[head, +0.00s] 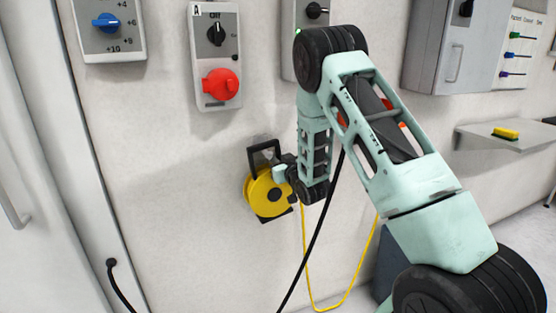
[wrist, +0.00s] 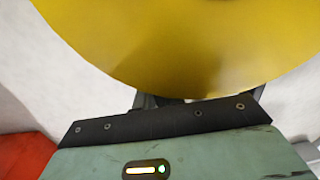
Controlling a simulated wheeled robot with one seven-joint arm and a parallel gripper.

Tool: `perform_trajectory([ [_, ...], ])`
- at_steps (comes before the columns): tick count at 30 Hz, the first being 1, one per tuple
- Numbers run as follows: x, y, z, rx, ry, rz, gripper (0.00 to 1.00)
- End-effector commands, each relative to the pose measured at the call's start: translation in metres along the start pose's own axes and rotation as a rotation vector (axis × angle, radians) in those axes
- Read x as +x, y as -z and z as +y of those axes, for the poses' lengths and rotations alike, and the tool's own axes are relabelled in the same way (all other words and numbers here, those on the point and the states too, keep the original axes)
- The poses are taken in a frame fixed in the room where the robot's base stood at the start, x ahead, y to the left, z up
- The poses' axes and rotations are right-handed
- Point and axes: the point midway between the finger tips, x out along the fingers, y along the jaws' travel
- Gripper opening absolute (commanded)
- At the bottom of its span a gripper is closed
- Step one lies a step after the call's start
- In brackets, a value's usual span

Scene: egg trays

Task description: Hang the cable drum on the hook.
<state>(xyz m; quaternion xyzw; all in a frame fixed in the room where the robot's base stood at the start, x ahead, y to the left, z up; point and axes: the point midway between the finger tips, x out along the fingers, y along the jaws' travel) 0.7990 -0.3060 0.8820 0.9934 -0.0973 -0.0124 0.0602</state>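The cable drum (head: 262,199), a yellow disc with a black handle (head: 263,152), is off the floor in front of the wall in the head view. Its yellow face (wrist: 180,45) fills the top of the wrist view, very close to my gripper. My gripper (head: 284,174) is at the drum's right side. In the wrist view its dark fingers (wrist: 200,96) show only as short stubs below the drum, and their tips are hidden behind it. I cannot tell whether they grip the drum. I cannot make out the hook in either view.
A grey switch box with a red knob (head: 220,84) is on the wall above the drum. A dial box with a blue knob (head: 106,22) is further left. A yellow cable (head: 346,298) loops below my arm. A shelf (head: 490,137) juts out at right. Wall left of the drum is bare.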

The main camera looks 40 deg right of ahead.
Motion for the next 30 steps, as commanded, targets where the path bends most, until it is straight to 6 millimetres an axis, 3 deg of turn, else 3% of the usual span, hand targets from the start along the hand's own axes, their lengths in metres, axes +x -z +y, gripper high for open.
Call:
perform_trajectory([
  [1, 0.008, 0.008, 0.016, -0.007, -0.033, 0.022, 0.07],
  [12, 0.008, 0.007, 0.016, -0.007, -0.033, 0.021, 0.07],
  [15, 0.008, 0.007, 0.016, -0.007, -0.033, 0.021, 0.29],
  [25, 0.005, 0.005, 0.016, -0.008, -0.033, 0.015, 0.30],
  [29, -0.009, 0.005, 0.015, -0.008, -0.032, 0.015, 0.31],
  [30, -0.017, 0.004, 0.015, -0.007, -0.031, 0.014, 0.36],
])
